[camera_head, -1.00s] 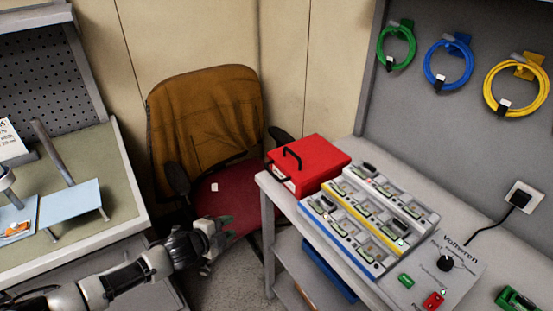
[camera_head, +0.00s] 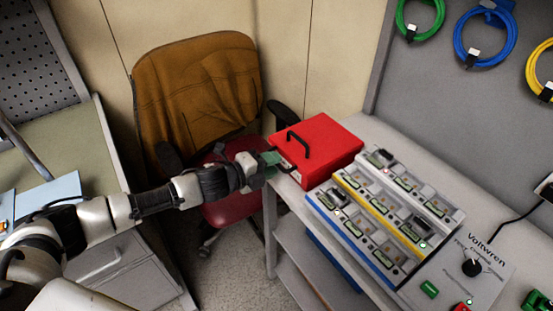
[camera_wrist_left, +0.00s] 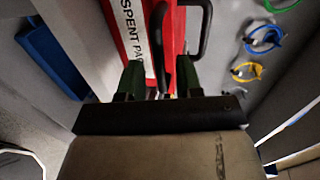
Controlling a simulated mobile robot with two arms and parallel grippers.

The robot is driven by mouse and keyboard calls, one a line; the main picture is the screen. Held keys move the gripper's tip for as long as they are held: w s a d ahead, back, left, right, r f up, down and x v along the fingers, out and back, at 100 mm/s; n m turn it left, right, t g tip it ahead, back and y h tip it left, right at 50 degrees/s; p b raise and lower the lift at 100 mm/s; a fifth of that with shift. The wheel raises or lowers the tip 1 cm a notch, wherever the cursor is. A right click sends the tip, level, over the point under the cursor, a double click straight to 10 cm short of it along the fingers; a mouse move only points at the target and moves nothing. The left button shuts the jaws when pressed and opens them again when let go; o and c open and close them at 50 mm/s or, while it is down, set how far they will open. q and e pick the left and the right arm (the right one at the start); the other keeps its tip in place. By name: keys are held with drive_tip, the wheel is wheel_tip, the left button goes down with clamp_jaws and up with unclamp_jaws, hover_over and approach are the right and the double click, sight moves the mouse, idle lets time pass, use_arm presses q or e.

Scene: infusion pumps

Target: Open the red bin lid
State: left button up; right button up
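The red bin (camera_head: 318,141) sits at the back left end of the workbench. My left gripper (camera_head: 271,163) is at the bin's near left corner. In the left wrist view, its two green fingertips (camera_wrist_left: 159,80) are spread apart, facing the red bin (camera_wrist_left: 176,30). A white "SPENT PA..." label and the black handle (camera_wrist_left: 207,30) show there. A dark part of the bin lies between or just beyond the fingers; contact cannot be told. My right gripper is not in view.
A charging rack (camera_head: 385,205) with several slots stands right of the bin, beside a Voltwren control panel (camera_head: 470,262). An office chair (camera_head: 200,95) stands behind my left arm. Coiled cables (camera_head: 486,35) hang on the grey wall panel.

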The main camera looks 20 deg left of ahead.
use_arm(q)
drive_tip(key=shift+x, duration=1)
clamp_jaws()
